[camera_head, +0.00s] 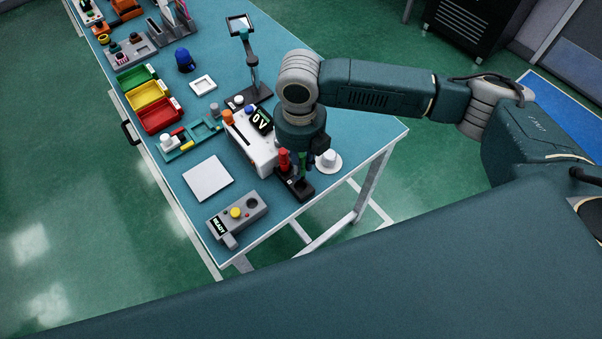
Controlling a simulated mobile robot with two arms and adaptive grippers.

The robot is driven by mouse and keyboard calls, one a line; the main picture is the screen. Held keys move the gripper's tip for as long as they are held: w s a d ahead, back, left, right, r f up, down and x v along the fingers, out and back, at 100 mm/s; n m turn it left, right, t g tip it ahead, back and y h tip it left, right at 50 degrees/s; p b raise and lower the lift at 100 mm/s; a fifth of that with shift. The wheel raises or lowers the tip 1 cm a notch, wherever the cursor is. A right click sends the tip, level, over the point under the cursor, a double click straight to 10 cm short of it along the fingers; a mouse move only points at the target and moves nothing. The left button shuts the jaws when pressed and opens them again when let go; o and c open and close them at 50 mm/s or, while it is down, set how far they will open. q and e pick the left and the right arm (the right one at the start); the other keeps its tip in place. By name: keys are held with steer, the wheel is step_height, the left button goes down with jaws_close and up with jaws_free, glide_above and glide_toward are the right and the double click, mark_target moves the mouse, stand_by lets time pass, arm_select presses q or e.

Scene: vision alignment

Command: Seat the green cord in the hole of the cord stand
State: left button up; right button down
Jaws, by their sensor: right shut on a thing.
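The cord stand appears to be the small black block (301,190) near the right edge of the table. A red upright cord piece (283,160) stands at its left end. My right gripper (304,160) points down from the wrist just above the stand, beside the red piece. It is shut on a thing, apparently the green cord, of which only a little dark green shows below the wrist. The fingertips and the stand's hole are mostly hidden, so I cannot tell whether the cord touches the stand. My left gripper is out of view.
A white meter (243,143) reading 0V stands just left of the gripper. A white round piece (328,160) is close on the right, near the table edge. A grey button box (238,216) and a white plate (207,179) lie to the front left. Coloured bins (159,117) stand farther left.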

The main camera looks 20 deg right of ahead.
step_height(320, 180, down, 2)
steer(key=shift+f, duration=0.4)
step_height(320, 180, down, 3)
steer(key=shift+f+p, duration=0.2)
steer(key=shift+p, duration=0.3)
steer(key=shift+f, duration=0.25)
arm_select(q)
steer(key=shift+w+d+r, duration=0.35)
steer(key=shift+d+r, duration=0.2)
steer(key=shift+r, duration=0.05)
arm_select(e)
steer(key=shift+f, duration=0.15)
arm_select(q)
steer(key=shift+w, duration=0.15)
arm_select(e)
steer(key=c, duration=1.6)
jaws_free()
steer(key=shift+o, duration=0.2)
